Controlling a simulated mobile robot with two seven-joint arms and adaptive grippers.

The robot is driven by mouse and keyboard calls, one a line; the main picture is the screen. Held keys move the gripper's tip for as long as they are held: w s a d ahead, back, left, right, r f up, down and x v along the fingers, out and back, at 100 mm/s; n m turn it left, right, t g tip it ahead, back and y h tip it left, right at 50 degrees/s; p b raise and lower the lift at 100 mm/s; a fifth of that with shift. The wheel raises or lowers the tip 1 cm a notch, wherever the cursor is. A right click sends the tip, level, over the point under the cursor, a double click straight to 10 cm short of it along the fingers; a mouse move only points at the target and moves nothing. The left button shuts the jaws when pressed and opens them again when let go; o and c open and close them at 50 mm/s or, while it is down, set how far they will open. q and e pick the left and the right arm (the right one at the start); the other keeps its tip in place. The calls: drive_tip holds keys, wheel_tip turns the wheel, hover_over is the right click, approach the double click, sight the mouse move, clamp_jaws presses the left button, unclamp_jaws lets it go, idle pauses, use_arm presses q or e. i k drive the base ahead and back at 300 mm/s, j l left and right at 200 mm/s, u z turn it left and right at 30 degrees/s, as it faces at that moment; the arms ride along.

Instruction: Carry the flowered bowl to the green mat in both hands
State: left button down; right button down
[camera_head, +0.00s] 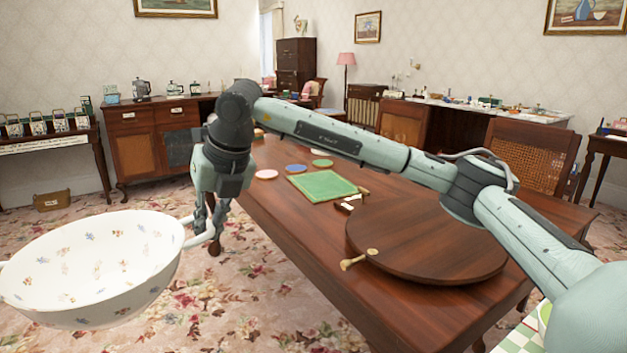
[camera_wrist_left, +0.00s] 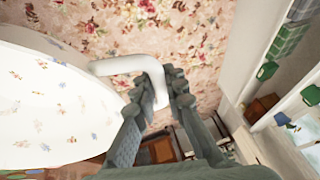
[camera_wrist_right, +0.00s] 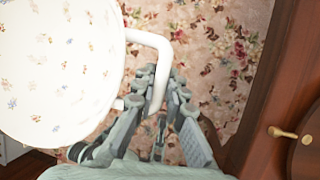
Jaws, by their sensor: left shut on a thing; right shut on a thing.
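The flowered bowl (camera_head: 98,262) is large and white with small flower sprigs, held in the air at the lower left of the head view, left of the table and slightly tilted. My right gripper (camera_head: 208,232) is shut on its right handle; the right wrist view shows the fingers (camera_wrist_right: 163,92) around the white handle loop. My left gripper is outside the head view; in the left wrist view its fingers (camera_wrist_left: 160,88) are shut on the other white handle. The green mat (camera_head: 322,186) lies flat on the wooden table, with nothing on it.
The wooden table (camera_head: 290,232) holds a round wooden board (camera_head: 430,245), a pink disc (camera_head: 266,174), a blue disc (camera_head: 297,168) and a green disc (camera_head: 322,163). A woven chair (camera_head: 530,155) stands behind it. Flowered carpet lies under the bowl.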

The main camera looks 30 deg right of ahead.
sight(324, 183)
drive_tip(key=i, duration=3.15)
drive_tip(key=i+j+z, duration=0.1)
drive_tip(key=i+z, duration=0.35)
drive_tip(key=z, duration=2.45)
